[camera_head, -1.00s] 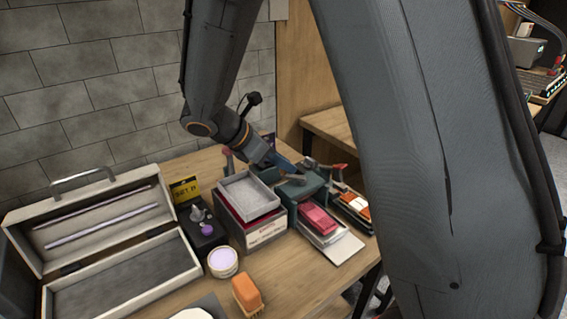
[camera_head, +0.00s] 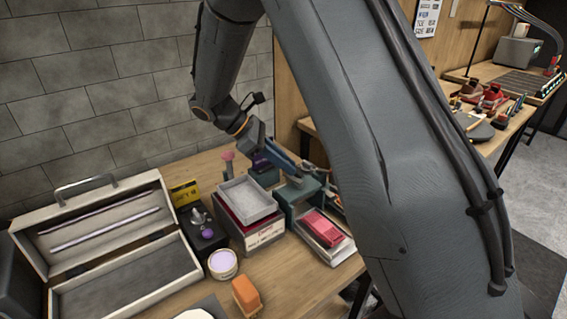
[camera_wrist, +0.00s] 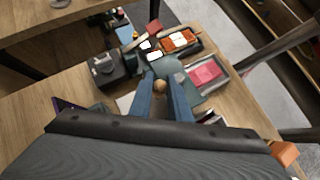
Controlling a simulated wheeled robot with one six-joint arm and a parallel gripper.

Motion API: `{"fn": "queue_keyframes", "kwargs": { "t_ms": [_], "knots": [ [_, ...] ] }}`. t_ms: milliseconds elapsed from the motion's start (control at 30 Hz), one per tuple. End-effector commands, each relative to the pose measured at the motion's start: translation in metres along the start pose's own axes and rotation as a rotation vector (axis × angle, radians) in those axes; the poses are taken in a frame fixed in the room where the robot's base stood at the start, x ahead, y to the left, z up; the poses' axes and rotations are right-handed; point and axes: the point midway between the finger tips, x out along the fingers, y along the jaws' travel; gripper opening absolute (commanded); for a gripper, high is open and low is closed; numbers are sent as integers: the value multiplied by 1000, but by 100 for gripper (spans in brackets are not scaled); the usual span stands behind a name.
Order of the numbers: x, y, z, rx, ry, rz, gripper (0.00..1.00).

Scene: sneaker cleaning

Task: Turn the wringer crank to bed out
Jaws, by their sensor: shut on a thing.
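The wringer is a teal body (camera_head: 299,191) on the table, right of the grey tray stack, and it shows in the wrist view (camera_wrist: 172,68). My gripper (camera_wrist: 161,88) has two blue fingers closed around a small round tan knob (camera_wrist: 160,86), which looks like the end of the wringer crank. In the head view, my gripper (camera_head: 298,170) reaches down over the wringer from the upper left. The crank's arm is mostly hidden by the fingers. A pink block (camera_head: 320,227) lies on a pale flat bed (camera_head: 325,246) in front of the wringer, partly behind my arm.
A shallow grey tray (camera_head: 246,199) sits on a box to the left. An open case (camera_head: 117,262), a lilac-topped jar (camera_head: 222,263) and an orange brush (camera_head: 245,292) stand further left. A tray with orange and white items (camera_wrist: 179,40) is close to the wringer.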

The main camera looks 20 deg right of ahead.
Motion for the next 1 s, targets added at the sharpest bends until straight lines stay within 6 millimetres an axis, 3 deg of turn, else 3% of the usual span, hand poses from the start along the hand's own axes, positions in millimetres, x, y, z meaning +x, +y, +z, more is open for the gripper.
{"fn": "queue_keyframes", "kwargs": {
  "t_ms": [333, 867, 900, 1000],
  "knots": [
    [4, 6, 5, 113, 0, -111, 0],
    [5, 6, 6, 133, -1, -132, 0],
    [5, 6, 6, 133, -1, -132, 18],
    [5, 6, 6, 133, -1, -131, 35]
  ]
}}
